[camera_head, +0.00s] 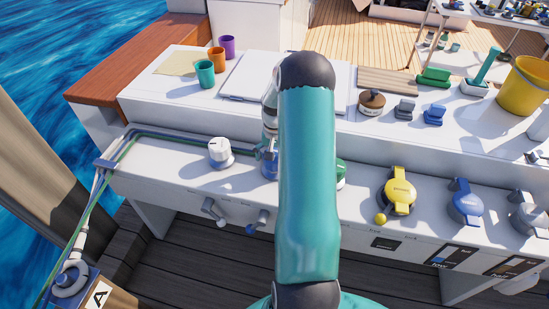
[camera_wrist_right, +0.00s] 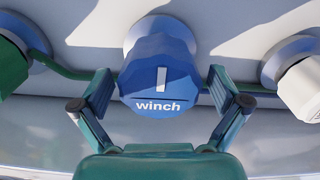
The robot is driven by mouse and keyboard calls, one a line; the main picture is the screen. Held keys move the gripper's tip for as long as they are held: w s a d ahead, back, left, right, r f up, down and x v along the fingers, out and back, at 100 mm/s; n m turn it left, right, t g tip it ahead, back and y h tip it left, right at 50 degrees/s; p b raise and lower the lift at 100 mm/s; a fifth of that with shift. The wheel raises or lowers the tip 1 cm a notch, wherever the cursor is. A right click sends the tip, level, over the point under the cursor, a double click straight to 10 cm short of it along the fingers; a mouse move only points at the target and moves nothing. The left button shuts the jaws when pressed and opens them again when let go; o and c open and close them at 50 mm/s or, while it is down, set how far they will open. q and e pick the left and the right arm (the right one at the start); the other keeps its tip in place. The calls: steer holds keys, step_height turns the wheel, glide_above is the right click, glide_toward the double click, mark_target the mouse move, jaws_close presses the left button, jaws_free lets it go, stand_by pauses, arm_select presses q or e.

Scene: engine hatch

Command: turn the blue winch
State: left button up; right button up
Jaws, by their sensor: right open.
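The blue winch (camera_wrist_right: 158,72) is a faceted knob with a white mark and the word "winch" on its face, in the middle of the right wrist view. In the head view only a bit of the blue winch (camera_head: 269,167) shows beside my teal arm, which hides the rest. My right gripper (camera_wrist_right: 160,88) is open, with one finger on each side of the winch's lower part. A small gap seems to show at each side, but contact is hard to tell. In the head view the right gripper (camera_head: 268,140) is mostly hidden behind the arm. My left gripper is not in view.
A white knob (camera_head: 219,150) stands left of the winch, and a green knob (camera_head: 341,172) is partly hidden right of it. A green and blue line (camera_head: 165,138) runs along the ledge. Yellow (camera_head: 399,194) and blue (camera_head: 466,203) levers stand further right.

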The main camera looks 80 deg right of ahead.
step_height(320, 180, up, 12)
steer(key=shift+f, duration=0.15)
steer(key=shift+w, duration=0.15)
stand_by(0.5)
steer(key=w+a+f+n+g+y+p, duration=0.1)
steer(key=w+a+f+n+y+p, duration=0.3)
steer(key=w+a, duration=0.6)
steer(key=w+a+f+n+g+b, duration=0.1)
steer(key=w+a+f+n, duration=0.35)
steer(key=a, duration=0.95)
steer(key=s+a+f+n+t, duration=0.1)
steer(key=s+a+f+n, duration=0.1)
steer(key=a, duration=0.7)
steer(key=s+a+f+n+p, duration=0.1)
steer(key=s+a+f+n, duration=0.1)
steer(key=a+f, duration=0.3)
steer(key=s+a+f+n+t+p, duration=0.1)
steer(key=a+f, duration=0.3)
steer(key=a, duration=0.9)
steer(key=shift+s+f+n+t, duration=0.25)
steer(key=shift+s+n+t, duration=0.05)
steer(key=shift+s+n, duration=0.15)
